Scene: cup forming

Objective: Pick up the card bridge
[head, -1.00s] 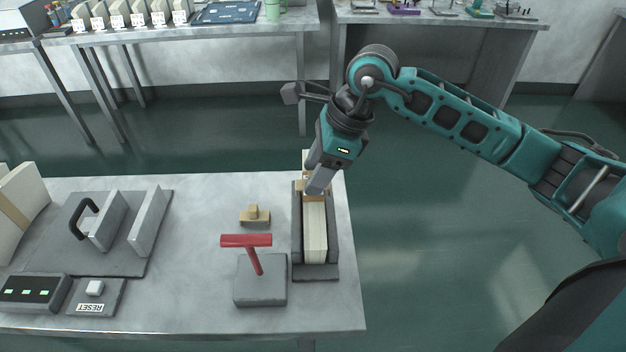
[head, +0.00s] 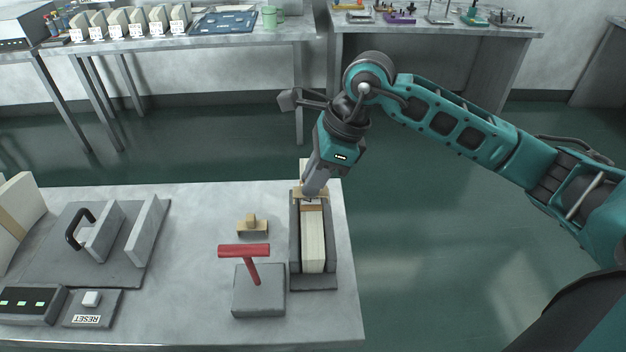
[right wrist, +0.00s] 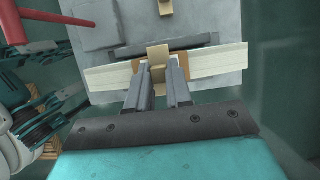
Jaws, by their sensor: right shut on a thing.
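A tan card bridge (head: 322,190) lies across the walls of a narrow grey tray (head: 313,283) at the table's right side, over a row of cream cards (head: 313,248). My right gripper (head: 311,194) comes down over the far part of the tray and is shut on the bridge's raised middle. In the right wrist view the fingers (right wrist: 158,84) close on the tan upright (right wrist: 158,54), with the cards (right wrist: 220,62) running to both sides. A second, similar tan piece (head: 252,227) stands alone on the table to the left. My left gripper is out of view.
A red T-handle (head: 244,251) rises from a grey block (head: 258,296) just left of the tray. A grey fixture (head: 118,255), a RESET button box (head: 91,304) and a lit panel (head: 30,304) lie farther left. The table's right edge is close beside the tray.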

